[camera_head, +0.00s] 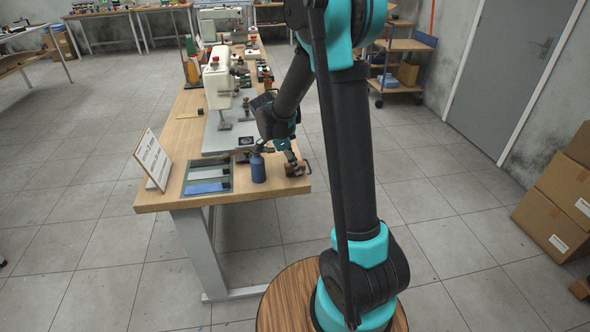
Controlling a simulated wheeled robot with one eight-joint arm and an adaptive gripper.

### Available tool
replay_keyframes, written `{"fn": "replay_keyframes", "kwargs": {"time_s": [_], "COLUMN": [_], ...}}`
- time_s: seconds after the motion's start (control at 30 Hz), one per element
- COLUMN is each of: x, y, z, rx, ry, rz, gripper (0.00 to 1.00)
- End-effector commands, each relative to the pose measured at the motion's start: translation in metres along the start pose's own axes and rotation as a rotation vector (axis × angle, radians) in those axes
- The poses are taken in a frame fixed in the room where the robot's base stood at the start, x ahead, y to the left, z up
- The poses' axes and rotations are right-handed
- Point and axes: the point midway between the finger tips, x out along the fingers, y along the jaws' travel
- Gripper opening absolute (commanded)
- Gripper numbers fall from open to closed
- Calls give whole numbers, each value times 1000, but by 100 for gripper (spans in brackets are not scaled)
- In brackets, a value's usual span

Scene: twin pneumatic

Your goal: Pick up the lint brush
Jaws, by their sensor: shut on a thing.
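My gripper (292,159) reaches down over the near right corner of the wooden worktable (240,190). It is shut on a small brown wooden piece, which looks like the lint brush (298,170). The brush is small in the picture and partly covered by the fingers. It is at the table's right edge, and I cannot tell whether it touches the top or is slightly raised.
A dark blue bottle (258,168) stands just left of my gripper. Left of it are a green-rimmed tray (207,179) and an upright white sign (153,157). A white sewing machine (217,82) stands farther back. Cardboard boxes (560,205) are at the right; the floor between is clear.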

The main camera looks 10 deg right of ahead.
Motion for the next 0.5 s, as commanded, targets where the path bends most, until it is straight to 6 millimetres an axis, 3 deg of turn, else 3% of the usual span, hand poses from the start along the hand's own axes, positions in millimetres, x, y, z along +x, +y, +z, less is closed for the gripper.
{"fn": "replay_keyframes", "kwargs": {"time_s": [0.3,0.5], "x": [-2,-16], "y": [0,0], "z": [-1,-7], "rx": [0,0], "ry": [0,0], "rz": [0,0], "gripper": [0,0]}}
